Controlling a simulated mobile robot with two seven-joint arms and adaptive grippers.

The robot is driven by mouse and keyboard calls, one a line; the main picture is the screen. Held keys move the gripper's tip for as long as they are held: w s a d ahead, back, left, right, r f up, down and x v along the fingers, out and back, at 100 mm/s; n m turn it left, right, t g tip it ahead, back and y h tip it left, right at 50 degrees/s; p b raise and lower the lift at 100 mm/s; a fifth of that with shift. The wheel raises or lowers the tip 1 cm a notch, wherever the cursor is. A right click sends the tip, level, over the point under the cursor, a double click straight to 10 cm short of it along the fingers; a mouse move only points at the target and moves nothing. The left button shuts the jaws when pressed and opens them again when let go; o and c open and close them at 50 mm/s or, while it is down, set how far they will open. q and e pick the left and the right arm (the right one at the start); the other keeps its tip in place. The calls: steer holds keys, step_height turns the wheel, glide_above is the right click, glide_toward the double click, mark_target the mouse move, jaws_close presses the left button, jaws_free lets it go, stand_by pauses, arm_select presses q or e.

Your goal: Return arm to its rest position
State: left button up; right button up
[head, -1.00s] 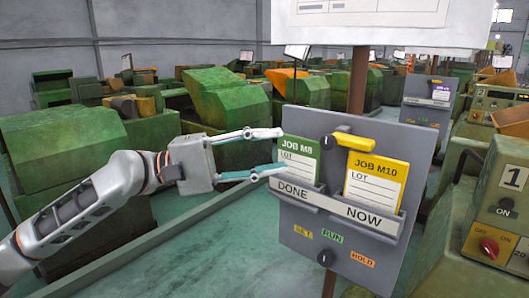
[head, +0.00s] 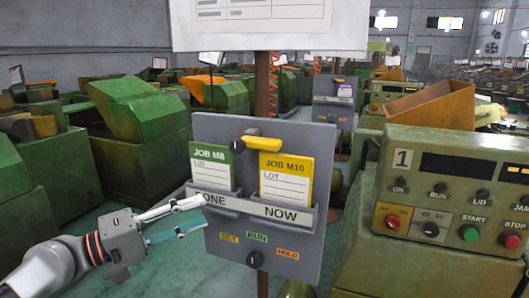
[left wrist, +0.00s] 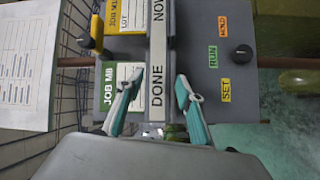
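My left gripper (head: 203,211) is open and empty at the left edge of the grey board (head: 215,265), beside the DONE slot. In the left wrist view its two teal-and-grey fingers (left wrist: 157,90) stand apart in front of the board; I cannot tell whether they touch it. The green-topped JOB M8 card (head: 211,170) stands in the DONE slot, and the yellow-topped JOB M10 card (head: 285,175) stands in the NOW slot. Both cards also show in the left wrist view. My right gripper is not in view.
A machine panel (head: 450,190) with buttons and an orange bin (head: 430,105) stand at the right. A pole (head: 266,85) carries the board and a white sheet (head: 270,20) above. Green machines (head: 140,130) fill the left; some green floor (head: 140,280) is clear.

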arm_select(q)
step_height(320, 180, down, 17)
steer(key=m+t+y, duration=0.2)
steer(key=y, duration=0.2)
steer(key=s+a+f+m+y, duration=0.1)
steer(key=s+f+m+y, duration=0.1)
steer(key=s+f, duration=0.5)
steer(key=s+a+f+m+g+y, duration=0.1)
steer(key=s+f+m+y, duration=0.1)
steer(key=s+f, duration=0.5)
steer(key=s+a+f+m+y, duration=0.1)
steer(key=s+f+y, duration=0.3)
steer(key=f, duration=1.2)
steer(key=s+m, duration=0.1)
steer(key=s, duration=0.2)
steer(key=shift+s+a+m+g, duration=0.25)
steer(key=shift+a+m+g, duration=0.05)
steer(key=shift+m+g, duration=0.1)
